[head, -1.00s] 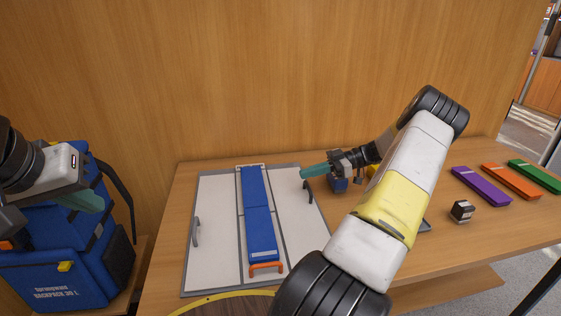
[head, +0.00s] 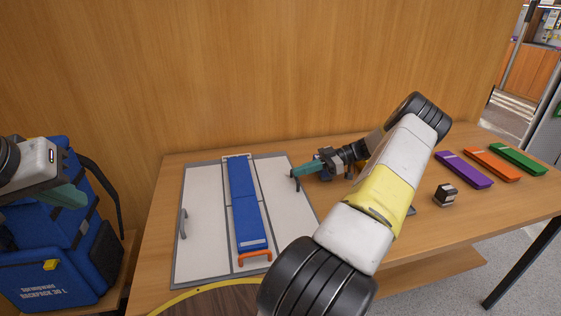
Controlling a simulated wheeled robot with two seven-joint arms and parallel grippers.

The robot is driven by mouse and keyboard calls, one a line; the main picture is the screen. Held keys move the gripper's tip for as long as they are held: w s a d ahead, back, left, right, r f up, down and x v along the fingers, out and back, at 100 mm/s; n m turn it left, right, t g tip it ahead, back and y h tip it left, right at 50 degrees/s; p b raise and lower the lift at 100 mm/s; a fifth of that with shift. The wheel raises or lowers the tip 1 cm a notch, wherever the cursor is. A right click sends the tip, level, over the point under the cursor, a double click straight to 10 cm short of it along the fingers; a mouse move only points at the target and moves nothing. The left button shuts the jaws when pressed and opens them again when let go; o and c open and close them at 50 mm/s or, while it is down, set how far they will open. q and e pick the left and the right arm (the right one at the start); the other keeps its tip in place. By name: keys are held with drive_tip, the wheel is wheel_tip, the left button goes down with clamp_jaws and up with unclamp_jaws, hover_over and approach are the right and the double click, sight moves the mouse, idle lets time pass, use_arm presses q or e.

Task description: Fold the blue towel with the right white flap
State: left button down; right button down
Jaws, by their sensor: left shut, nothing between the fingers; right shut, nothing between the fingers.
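The blue towel (head: 247,208) lies as a long narrow strip down the middle of the folding board, with an orange handle (head: 255,255) at its near end. The right white flap (head: 286,201) lies flat to the right of the towel, and the left white flap (head: 206,215) lies flat to its left with a grey handle. My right gripper (head: 294,173) is shut and empty at the dark handle on the right flap's outer edge; whether it touches cannot be told. My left gripper (head: 78,196) is shut and empty, in front of the blue backpack, away from the board.
A blue backpack (head: 50,262) stands at the left. Purple (head: 463,170), orange (head: 492,164) and green (head: 518,159) folded strips lie at the right of the table, with a small dark box (head: 445,194). A round yellow-rimmed top (head: 190,293) is at the front. A wooden wall closes the back.

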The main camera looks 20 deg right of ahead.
drive_tip(key=shift+f, duration=0.1)
drive_tip(key=shift+r, duration=0.55)
drive_tip(key=s+a+r, duration=0.4)
drive_tip(key=s+a, duration=0.5)
drive_tip(key=s, duration=0.4)
drive_tip(key=shift+a, duration=0.25)
drive_tip(key=s+a+r+m+t+h, duration=0.1)
drive_tip(key=s+a+r+m+h, duration=0.3)
drive_tip(key=r, duration=0.5)
drive_tip(key=s+a+r+m+t+h, duration=0.2)
drive_tip(key=s+a+r+m+h, duration=0.2)
drive_tip(key=a+r+m+h, duration=0.4)
drive_tip(key=a+r+m, duration=0.2)
drive_tip(key=a, duration=0.1)
drive_tip(key=shift+s+a+r+m+h, duration=0.15)
drive_tip(key=shift+a+r+m+h, duration=0.15)
drive_tip(key=shift+m+h, duration=0.1)
